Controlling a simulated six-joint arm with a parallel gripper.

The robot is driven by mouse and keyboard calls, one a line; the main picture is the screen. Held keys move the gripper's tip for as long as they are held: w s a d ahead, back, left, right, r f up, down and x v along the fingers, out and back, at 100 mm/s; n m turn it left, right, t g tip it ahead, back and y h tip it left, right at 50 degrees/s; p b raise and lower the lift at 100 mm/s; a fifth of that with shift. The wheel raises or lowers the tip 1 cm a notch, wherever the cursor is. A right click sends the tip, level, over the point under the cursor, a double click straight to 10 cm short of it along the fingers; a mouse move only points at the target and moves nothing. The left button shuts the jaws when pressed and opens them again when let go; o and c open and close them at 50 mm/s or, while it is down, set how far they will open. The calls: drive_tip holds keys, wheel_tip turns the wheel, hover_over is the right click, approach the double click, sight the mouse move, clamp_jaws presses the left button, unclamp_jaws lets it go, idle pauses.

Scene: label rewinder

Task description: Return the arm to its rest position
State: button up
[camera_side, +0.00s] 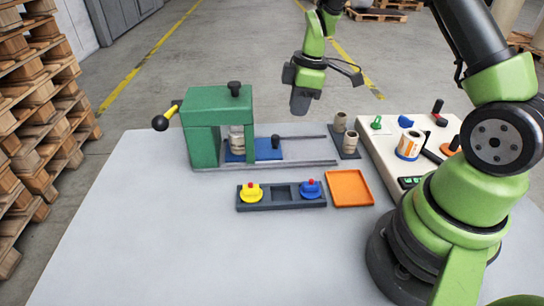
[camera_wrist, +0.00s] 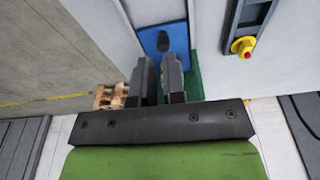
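My gripper (camera_side: 301,100) hangs in the air above and behind the table in the side view, beyond the slide rails and clear of every object. In the wrist view its two dark fingers (camera_wrist: 158,78) stand a small gap apart, with nothing seen between them. Behind the fingers in that view lie the blue slide plate (camera_wrist: 152,38) with its black knob and part of the green press.
The green press (camera_side: 205,130) holds a beige roll on the blue plate. In front are a dark tray (camera_side: 281,207) with yellow and blue knobbed pieces, and an orange tray (camera_side: 350,188). Beige rolls and a white machine (camera_side: 385,152) with a label roll (camera_side: 410,145) stand right.

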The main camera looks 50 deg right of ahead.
drive_tip(key=s+a+r+m+t, duration=0.25)
drive_tip(key=a+r, duration=0.25)
drive_tip(key=r, duration=0.6)
drive_tip(key=s+a+r+m+t, duration=0.1)
drive_tip(key=s+a+r+m, duration=0.1)
drive_tip(key=s, duration=0.3)
drive_tip(key=s+a+r+m+t, duration=0.1)
drive_tip(key=s+a+r+m, duration=0.2)
drive_tip(key=s, duration=0.3)
drive_tip(key=s+a+r+m+t+y, duration=0.1)
drive_tip(key=s+a+r+m, duration=0.1)
drive_tip(key=s+m, duration=0.3)
drive_tip(key=shift+s+a+r, duration=0.15)
drive_tip(key=shift+s+r, duration=0.2)
drive_tip(key=shift+r, duration=0.35)
